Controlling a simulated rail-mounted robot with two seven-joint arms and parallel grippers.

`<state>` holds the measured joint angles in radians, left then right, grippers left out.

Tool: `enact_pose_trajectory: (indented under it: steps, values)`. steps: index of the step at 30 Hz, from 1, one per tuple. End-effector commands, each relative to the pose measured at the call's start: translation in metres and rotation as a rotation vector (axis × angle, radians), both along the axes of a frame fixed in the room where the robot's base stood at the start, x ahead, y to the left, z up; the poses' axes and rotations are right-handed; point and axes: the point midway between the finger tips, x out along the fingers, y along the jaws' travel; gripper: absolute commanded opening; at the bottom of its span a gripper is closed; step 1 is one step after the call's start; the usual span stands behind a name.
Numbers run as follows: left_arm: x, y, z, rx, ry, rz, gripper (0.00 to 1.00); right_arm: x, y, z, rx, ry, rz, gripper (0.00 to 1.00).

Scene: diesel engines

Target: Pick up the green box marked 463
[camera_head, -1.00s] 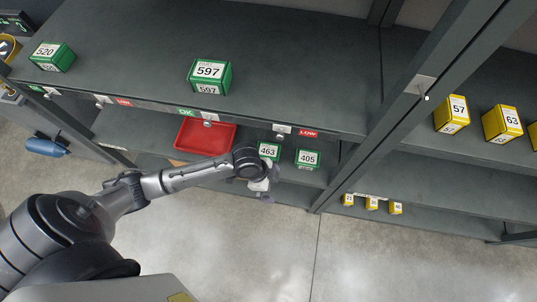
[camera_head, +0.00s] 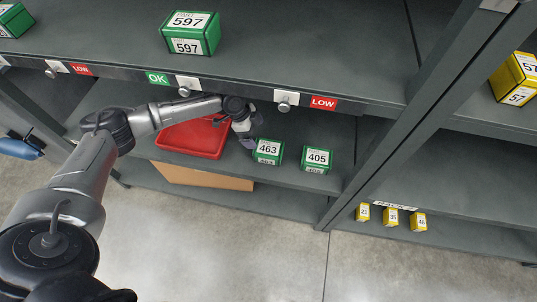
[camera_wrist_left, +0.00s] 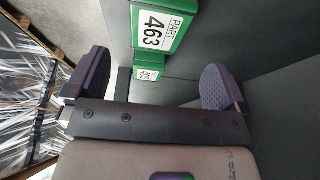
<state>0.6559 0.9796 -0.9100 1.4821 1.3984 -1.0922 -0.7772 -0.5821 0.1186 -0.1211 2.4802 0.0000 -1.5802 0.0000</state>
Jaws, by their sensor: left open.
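The green box marked 463 (camera_head: 268,150) stands on the middle shelf, left of the green box marked 405 (camera_head: 317,158). My left gripper (camera_head: 250,138) is just left of box 463 at the shelf, its fingers partly hard to make out from the head. In the left wrist view, box 463 (camera_wrist_left: 163,32) shows its white label turned sideways, ahead of and between the two purple finger pads. The gripper (camera_wrist_left: 155,88) is open with nothing between its pads. My right gripper is not seen.
A red tray (camera_head: 193,138) sits on the same shelf to the left. The upper shelf with green box 597 (camera_head: 190,34) overhangs the space. A rack post (camera_head: 372,165) stands to the right, with small yellow boxes (camera_head: 390,217) beyond. A brown carton (camera_head: 205,179) is below.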

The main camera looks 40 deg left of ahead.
Motion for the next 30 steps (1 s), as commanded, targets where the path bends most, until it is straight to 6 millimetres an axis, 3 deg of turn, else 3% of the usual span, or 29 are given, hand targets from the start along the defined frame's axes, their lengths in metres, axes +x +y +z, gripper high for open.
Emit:
enact_pose_trajectory:
  steps: [3, 9, 23, 30]
  values:
    - [0.004, -0.008, -0.023, -0.001, 0.0, -0.001, 1.0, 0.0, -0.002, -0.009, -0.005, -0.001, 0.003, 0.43]
    - [0.01, -0.019, -0.051, -0.001, 0.0, -0.002, 1.0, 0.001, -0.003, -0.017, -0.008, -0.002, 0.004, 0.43]
    - [0.015, -0.028, -0.073, 0.0, -0.001, -0.002, 1.0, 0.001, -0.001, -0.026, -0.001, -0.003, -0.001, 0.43]
    - [0.022, -0.041, -0.1, 0.0, 0.0, -0.001, 1.0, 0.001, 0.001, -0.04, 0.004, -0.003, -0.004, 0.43]
